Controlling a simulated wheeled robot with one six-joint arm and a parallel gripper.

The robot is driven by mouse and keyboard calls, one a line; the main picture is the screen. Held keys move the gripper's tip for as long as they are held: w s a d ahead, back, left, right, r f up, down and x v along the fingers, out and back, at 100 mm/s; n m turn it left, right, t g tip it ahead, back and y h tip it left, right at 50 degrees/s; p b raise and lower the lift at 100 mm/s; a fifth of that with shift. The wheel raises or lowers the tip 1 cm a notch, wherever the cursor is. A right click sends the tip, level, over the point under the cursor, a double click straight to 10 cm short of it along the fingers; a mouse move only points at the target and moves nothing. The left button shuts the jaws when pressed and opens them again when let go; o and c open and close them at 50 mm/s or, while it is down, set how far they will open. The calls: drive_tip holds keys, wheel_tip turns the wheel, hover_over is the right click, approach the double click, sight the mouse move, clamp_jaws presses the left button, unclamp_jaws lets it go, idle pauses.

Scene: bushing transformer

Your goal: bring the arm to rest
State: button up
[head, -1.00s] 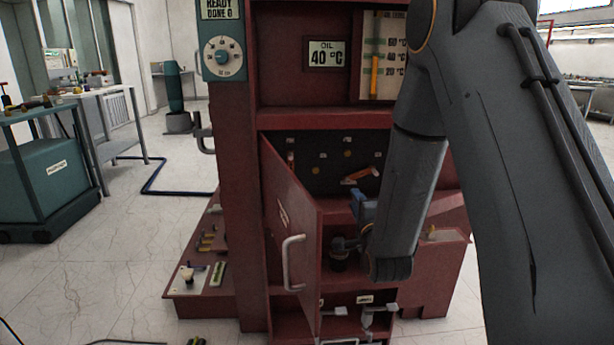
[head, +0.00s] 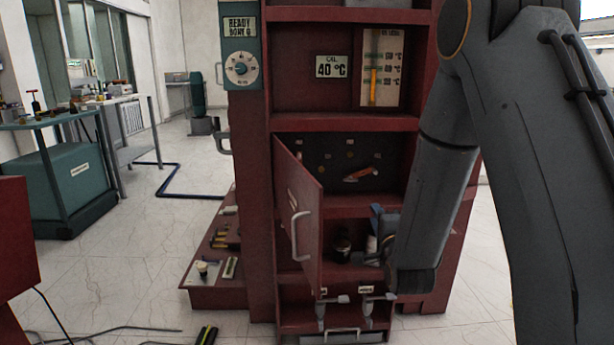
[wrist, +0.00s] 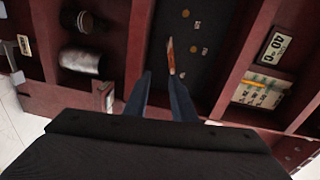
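My arm hangs on the right of the head view, in front of the red cabinet (head: 258,200). My gripper is mostly hidden behind my own forearm there. In the wrist view its two dark blue fingers (wrist: 162,90) stand apart with nothing seen between them. They point towards a dark panel (wrist: 197,35) in an open compartment. A lever with an orange-red handle (wrist: 171,57) is on that panel beyond the fingertips, and it also shows in the head view (head: 365,174). I cannot tell the gap from fingers to lever.
A black jar (head: 343,247) and a pale cylinder (head: 372,246) stand on the shelf below the panel. The red door (head: 301,215) stands open on the left. A red block (head: 15,235) is at the left edge. Cables lie on the floor. Floor (head: 130,270) left of the cabinet is mostly clear.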

drive_tip(key=s+f+n+g, duration=0.3)
drive_tip(key=s+n+g, duration=0.5)
drive_tip(key=s, duration=0.6)
drive_tip(key=s+f+n+g, duration=0.2)
drive_tip(key=s+n+g, duration=0.6)
drive_tip(key=s, duration=0.7)
drive_tip(key=s+a+r+n+g, duration=0.1)
drive_tip(key=s+a+r+n, duration=0.3)
drive_tip(key=s+a+r, duration=0.55)
drive_tip(key=s+d+r+m+p, duration=0.1)
drive_tip(key=d+r+p, duration=0.7)
drive_tip(key=p, duration=1)
drive_tip(key=shift+d+r+m+p, duration=0.2)
drive_tip(key=shift+d+m+p, duration=0.15)
drive_tip(key=shift+d+m, duration=0.5)
